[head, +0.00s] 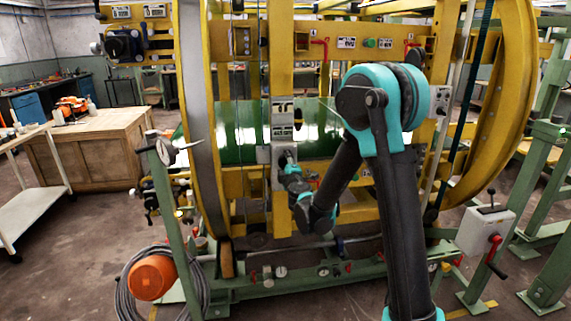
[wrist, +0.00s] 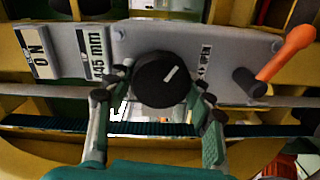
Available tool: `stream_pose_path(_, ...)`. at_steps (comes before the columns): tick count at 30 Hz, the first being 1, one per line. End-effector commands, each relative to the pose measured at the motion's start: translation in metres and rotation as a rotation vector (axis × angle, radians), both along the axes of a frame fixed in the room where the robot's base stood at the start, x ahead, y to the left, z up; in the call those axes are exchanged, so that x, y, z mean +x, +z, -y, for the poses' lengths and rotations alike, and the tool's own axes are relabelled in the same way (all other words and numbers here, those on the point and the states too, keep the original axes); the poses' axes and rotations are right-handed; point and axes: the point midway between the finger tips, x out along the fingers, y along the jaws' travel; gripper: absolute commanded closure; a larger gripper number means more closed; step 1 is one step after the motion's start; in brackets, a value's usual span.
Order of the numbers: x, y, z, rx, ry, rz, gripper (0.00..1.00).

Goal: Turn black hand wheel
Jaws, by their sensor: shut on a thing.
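In the wrist view the black hand wheel (wrist: 162,80) is a round knob with a short white mark on its face. It sits on a grey metal panel (wrist: 140,42), with an "OPEN" label beside it on the right. My gripper (wrist: 160,88) has one finger on each side of the wheel, closed on its rim. In the head view my gripper (head: 288,166) is at the grey panel (head: 283,115) on the yellow frame. The wheel is too small and too covered by the gripper to make out there.
An orange reel (head: 152,277) and wooden bench (head: 95,150) are at left.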

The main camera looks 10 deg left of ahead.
Motion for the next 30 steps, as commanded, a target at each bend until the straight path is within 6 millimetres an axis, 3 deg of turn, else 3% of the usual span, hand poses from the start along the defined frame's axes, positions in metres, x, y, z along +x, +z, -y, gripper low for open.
stream_pose_path(9, -0.0003, 0.0001, 0.0006, 0.132, -0.001, -0.038, 0.77)
stream_pose_path(26, -0.0004, 0.0001, 0.0008, 0.162, -0.001, -0.047, 0.77)
stream_pose_path(27, -0.0004, 0.0001, 0.0008, 0.162, -0.001, -0.047, 0.47)
stream_pose_path(30, -0.0004, 0.0001, 0.0007, 0.162, -0.001, -0.047, 0.34)
